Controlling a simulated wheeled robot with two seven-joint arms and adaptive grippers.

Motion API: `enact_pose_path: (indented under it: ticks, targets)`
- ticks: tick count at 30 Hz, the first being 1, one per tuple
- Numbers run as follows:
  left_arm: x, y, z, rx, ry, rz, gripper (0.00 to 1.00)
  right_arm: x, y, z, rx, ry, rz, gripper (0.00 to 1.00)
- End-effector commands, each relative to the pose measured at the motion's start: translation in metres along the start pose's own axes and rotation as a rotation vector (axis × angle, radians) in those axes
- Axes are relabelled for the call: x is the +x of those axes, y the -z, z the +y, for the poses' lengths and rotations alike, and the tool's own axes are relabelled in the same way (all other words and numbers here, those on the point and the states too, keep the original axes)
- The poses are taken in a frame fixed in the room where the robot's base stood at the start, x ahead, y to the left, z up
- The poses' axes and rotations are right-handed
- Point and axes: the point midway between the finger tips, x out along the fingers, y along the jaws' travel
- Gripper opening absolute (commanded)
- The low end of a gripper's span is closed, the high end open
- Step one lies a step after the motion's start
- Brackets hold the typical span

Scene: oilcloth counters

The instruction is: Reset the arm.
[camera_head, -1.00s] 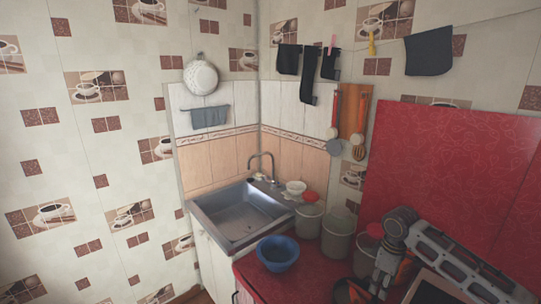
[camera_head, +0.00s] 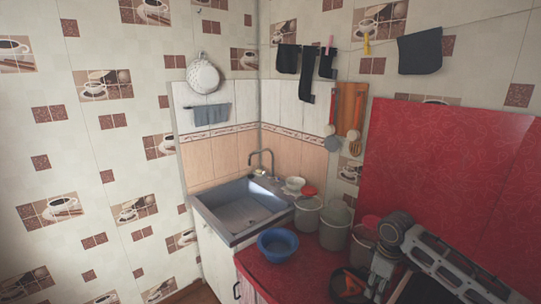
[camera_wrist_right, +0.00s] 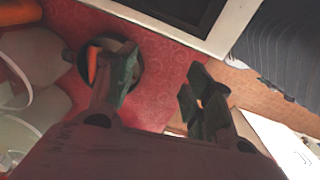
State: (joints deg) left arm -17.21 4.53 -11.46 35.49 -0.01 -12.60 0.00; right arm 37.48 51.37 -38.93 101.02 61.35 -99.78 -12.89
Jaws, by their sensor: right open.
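My right arm (camera_head: 440,262) comes in at the lower right of the head view, with its wrist over the red counter. My right gripper (camera_wrist_right: 160,90) is open in the right wrist view, its two dark fingers apart with nothing between them. Red counter surface shows below and between the fingers. In the head view the fingertips are hard to make out near the bottom edge. My left gripper is not in view.
A dark pan (camera_wrist_right: 108,94) with an orange piece lies beside the left finger. A white-framed appliance (camera_wrist_right: 225,40) is close by. A blue bowl (camera_head: 278,246), several lidded pots and a sink (camera_head: 243,212) stand farther left. The red counter (camera_head: 262,275) has little free room.

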Motion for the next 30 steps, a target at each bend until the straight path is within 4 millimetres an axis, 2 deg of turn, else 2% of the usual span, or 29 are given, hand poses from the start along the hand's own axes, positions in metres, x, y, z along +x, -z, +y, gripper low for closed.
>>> enact_pose_path:
  ticks: [11,22,30]
  targets:
    - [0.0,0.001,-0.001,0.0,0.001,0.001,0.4,0.022,0.013,-0.031,-0.025,-0.002,0.022,0.52]
    - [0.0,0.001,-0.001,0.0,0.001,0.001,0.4,0.057,0.032,-0.094,-0.042,-0.003,0.089,0.52]
    - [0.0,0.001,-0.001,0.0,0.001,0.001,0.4,0.074,0.039,-0.137,-0.019,-0.003,0.152,0.52]
